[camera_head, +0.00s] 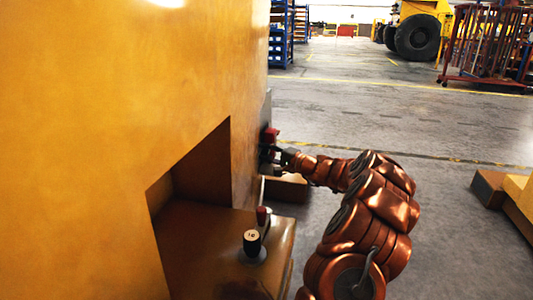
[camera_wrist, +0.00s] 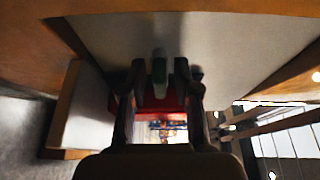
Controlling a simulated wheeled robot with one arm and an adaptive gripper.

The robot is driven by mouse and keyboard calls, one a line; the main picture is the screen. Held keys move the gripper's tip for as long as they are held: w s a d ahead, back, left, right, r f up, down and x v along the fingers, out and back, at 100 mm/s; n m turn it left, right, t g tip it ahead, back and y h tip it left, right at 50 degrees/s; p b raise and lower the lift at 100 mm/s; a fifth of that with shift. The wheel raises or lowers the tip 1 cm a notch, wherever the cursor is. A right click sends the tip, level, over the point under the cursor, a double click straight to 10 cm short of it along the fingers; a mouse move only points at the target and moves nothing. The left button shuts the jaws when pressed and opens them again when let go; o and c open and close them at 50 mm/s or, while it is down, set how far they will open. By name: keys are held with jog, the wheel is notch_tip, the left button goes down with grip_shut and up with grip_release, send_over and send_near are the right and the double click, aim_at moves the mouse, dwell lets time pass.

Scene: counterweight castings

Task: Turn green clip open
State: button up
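The green clip (camera_wrist: 159,72) shows in the wrist view as a small upright piece with a pale upper end, in front of a red block (camera_wrist: 168,106). My gripper (camera_wrist: 159,66) is open, with one dark finger on each side of the clip. A gap shows between the clip and each finger. In the head view my gripper (camera_head: 273,155) is close to the side of the large yellow casting, just below a red part (camera_head: 270,134). The clip cannot be made out in the head view.
The yellow casting (camera_head: 100,100) fills the left of the head view. A ledge (camera_head: 205,252) on it carries a small white-topped cylinder (camera_head: 252,240) and a red-topped piece (camera_head: 262,216). Open floor (camera_head: 400,130) lies to the right, with another casting (camera_head: 515,190) at the right edge.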

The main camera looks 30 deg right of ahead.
grip_shut()
jog(key=shift+r+p, duration=0.1)
jog(key=shift+p, duration=0.25)
jog(key=shift+r+p, duration=0.1)
jog(key=shift+p, duration=0.3)
jog(key=m+p, duration=0.1)
jog(key=p, duration=0.1)
jog(key=m+g+p, duration=0.1)
jog(key=p, duration=0.2)
jog(key=shift+r, duration=0.25)
jog(key=m+g+p, duration=0.1)
jog(key=m+p, duration=0.1)
jog(key=p, duration=0.3)
jog(key=m+g+p, duration=0.1)
jog(key=m+p, duration=0.1)
jog(key=p, duration=0.4)
jog(key=shift+f+m+y, duration=0.1)
jog(key=shift+m+y, duration=0.2)
jog(key=shift+m, duration=0.1)
jog(key=m+g+p, duration=0.2)
jog(key=p, duration=0.4)
jog(key=shift+f+m+y, duration=0.15)
jog(key=shift+m+y, duration=0.25)
jog(key=m+g+y+p, duration=0.1)
jog(key=m+p, duration=0.1)
jog(key=p, duration=0.1)
jog(key=shift+f, duration=0.2)
jog(key=shift+f+m+g+y+p, duration=0.1)
jog(key=shift+m+g+y+p, duration=0.35)
jog(key=shift+m+p, duration=0.35)
